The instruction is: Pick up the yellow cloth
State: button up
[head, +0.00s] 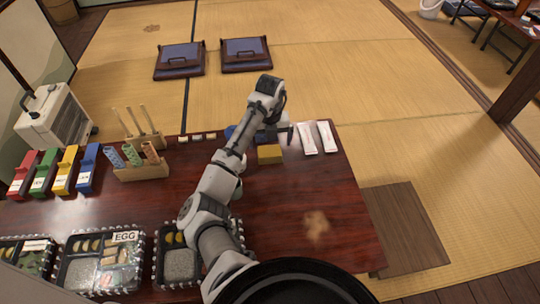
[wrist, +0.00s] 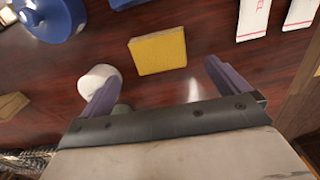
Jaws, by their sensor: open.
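The yellow cloth (head: 270,154) is a small folded rectangular block lying flat on the dark red table. It also shows in the wrist view (wrist: 158,52), just beyond and between the fingertips. My gripper (head: 285,131) is above the table near the cloth. In the wrist view my gripper (wrist: 158,75) has its two purple-grey fingers spread wide apart, with nothing between them. The cloth is apart from both fingers.
A white round thing (wrist: 100,82) stands beside the left finger. A blue object (wrist: 50,15) lies farther left. White paper packets (head: 318,137) lie right of the cloth. Bento boxes (head: 100,262) line the near left. The table's right part is mostly clear, with a pale brown stain (head: 316,226).

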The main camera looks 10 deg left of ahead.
aim_at(270, 151)
notch_tip(270, 151, down, 5)
jog(key=shift+w+a+f+b, duration=0.1)
jog(key=shift+w+f+b, duration=0.05)
jog(key=shift+b, duration=0.6)
jog(key=c, duration=1)
